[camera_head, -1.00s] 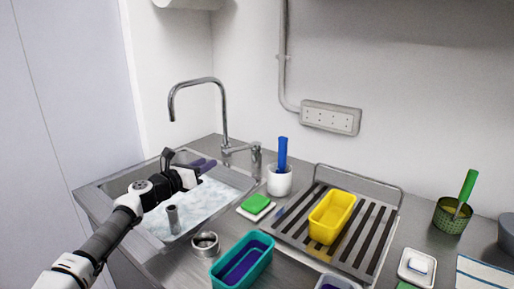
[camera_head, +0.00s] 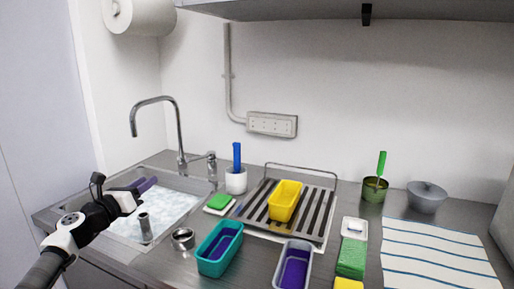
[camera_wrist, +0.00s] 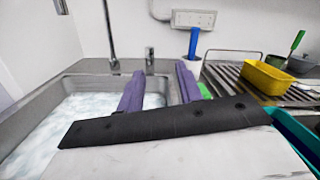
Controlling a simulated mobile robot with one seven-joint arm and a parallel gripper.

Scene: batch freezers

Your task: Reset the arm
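My arm reaches in from the lower left of the head view, and my gripper (camera_head: 147,184) is over the soapy sink (camera_head: 122,238). In the wrist view, the two purple fingers of my gripper (camera_wrist: 159,82) stand apart with nothing between them. The gripper is open and empty. The faucet (camera_head: 180,130) rises behind it, and a grey upright tube (camera_head: 145,228) stands in the sink below it.
On the counter are a teal bin (camera_head: 211,262), a grey bin (camera_head: 280,273), a white cup (camera_head: 236,181) and a green sponge (camera_head: 219,201). A yellow bin (camera_head: 284,203) sits on the drying rack (camera_head: 322,215). A striped cloth (camera_head: 430,250) lies at right.

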